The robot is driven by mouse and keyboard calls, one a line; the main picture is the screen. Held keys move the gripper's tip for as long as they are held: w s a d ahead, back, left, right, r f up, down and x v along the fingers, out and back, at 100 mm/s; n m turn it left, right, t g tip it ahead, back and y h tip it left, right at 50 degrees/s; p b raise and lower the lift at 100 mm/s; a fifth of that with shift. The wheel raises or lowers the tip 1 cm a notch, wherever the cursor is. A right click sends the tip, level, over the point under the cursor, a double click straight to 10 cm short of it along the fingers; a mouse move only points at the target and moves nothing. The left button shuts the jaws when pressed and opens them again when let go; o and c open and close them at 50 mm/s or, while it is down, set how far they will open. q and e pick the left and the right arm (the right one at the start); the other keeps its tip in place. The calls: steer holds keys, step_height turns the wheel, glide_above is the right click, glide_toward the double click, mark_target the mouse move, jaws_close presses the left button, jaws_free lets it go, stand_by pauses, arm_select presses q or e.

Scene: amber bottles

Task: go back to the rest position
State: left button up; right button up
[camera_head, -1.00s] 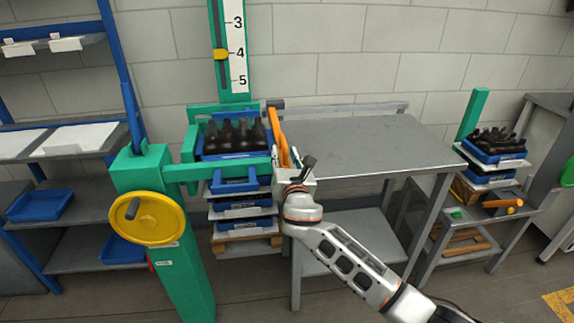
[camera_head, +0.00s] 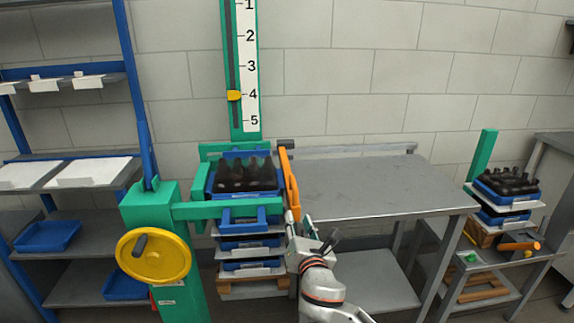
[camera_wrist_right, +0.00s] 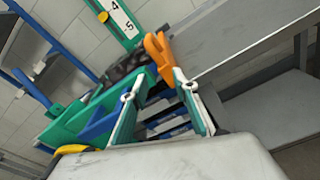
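My right gripper (camera_head: 320,234) is at the lower middle of the head view, in front of the steel table's left end. In the right wrist view its two fingers (camera_wrist_right: 160,76) stand apart with nothing held between them. An orange lever (camera_head: 291,185) is just beyond and to the left of the gripper; it also shows past the fingertips in the right wrist view (camera_wrist_right: 157,52). Whether the gripper touches the lever is not clear, but it does not grip it. My left gripper is not in view.
Dark bottles (camera_head: 243,176) stand in a blue crate on the green lift, beside a yellow handwheel (camera_head: 153,257). A bare steel table (camera_head: 375,185) is right of it. A second bottle crate (camera_head: 508,187) stands far right; a shelf rack (camera_head: 95,220) is left.

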steer(key=s+d+f+m+g+y, duration=0.1)
steer(key=s+d+f+m+g, duration=0.15)
steer(key=s+f+m, duration=0.65)
steer(key=s+d+f+m+g, duration=0.25)
steer(key=s+f+m, duration=0.35)
steer(key=f, duration=0.5)
steer(key=s+d+f+m, duration=0.2)
steer(key=s+d+m, duration=0.1)
steer(key=s, duration=0.3)
steer(key=s+d+f+m+g, duration=0.1)
steer(key=s+d+f+m, duration=0.2)
steer(key=s+m, duration=0.3)
steer(key=s+d+f+m, duration=0.3)
steer(key=s+m, duration=0.1)
steer(key=s, duration=0.3)
steer(key=shift+s+d+f, duration=0.25)
steer(key=shift+s+d, duration=0.15)
